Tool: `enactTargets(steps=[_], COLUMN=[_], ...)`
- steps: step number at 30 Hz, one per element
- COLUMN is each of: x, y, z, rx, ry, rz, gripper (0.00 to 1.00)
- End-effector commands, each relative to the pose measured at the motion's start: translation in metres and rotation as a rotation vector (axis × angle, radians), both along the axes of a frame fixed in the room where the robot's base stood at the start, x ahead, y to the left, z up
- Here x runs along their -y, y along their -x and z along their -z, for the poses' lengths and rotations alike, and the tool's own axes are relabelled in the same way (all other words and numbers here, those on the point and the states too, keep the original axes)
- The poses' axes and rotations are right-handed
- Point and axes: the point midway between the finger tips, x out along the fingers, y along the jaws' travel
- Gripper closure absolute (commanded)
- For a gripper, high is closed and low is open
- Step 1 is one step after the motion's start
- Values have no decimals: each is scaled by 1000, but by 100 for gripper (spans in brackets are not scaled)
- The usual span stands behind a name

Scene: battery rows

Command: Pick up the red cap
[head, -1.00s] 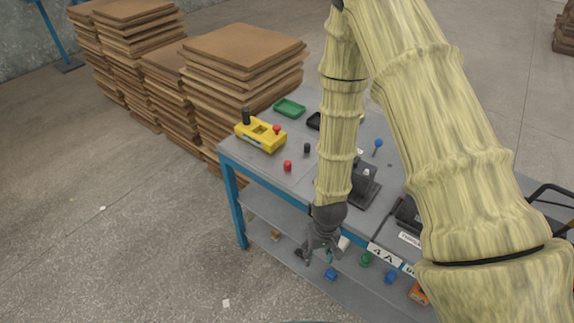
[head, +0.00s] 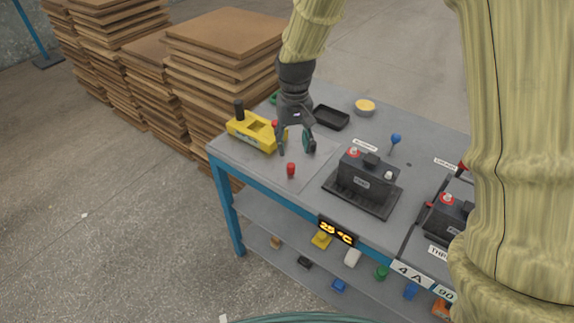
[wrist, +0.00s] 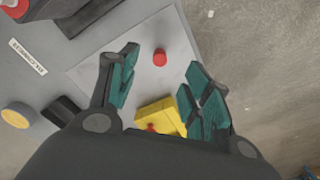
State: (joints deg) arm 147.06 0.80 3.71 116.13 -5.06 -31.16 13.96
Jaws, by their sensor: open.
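The red cap (head: 291,170) stands on a pale sheet on the bench top, near its front left edge. In the wrist view the red cap (wrist: 160,57) shows beyond the gap between the fingertips, clear of both. My gripper (head: 296,146) is open and empty, pointing down above the bench, just behind the cap in the head view. Its teal-padded fingers also show in the wrist view (wrist: 158,82). Nothing hides the cap in either view.
A yellow block with a red knob (head: 248,134) stands left of my gripper. A black battery (head: 368,178) on a dark base stands to the right. A black tray (head: 331,117) and yellow bowl (head: 365,106) lie behind. Stacked boards (head: 220,80) stand beyond the bench.

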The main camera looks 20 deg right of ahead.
Motion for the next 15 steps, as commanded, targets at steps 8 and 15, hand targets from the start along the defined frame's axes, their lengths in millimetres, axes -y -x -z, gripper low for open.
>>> enactTargets(steps=[8, 15], x=[0, 0], y=[-1, -2], z=[21, 46], rx=[-3, 0], ry=[2, 1], rz=[2, 2], gripper=[51, 51])
